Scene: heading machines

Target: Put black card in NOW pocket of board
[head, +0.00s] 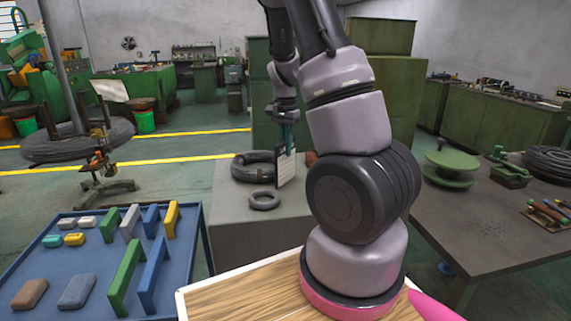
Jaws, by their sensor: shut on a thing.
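My gripper (288,140) hangs over the grey block-like table in the middle of the head view, with its fingers pointing down. It is shut on a thin upright card (286,172), which shows a pale, lined face and a dark edge. Whether this is the black card is hard to tell at this size. The card is held just above or beside the dark rings on the table; the gap is unclear. I cannot make out a board with a NOW pocket in this view. My arm hides part of the right side of the table.
The grey table (240,225) carries a large dark ring (252,168) and a smaller ring (264,200). A blue tray table (190,270) with several colored blocks stands at left. A dark table (455,235) with a green round part (449,165) stands at right.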

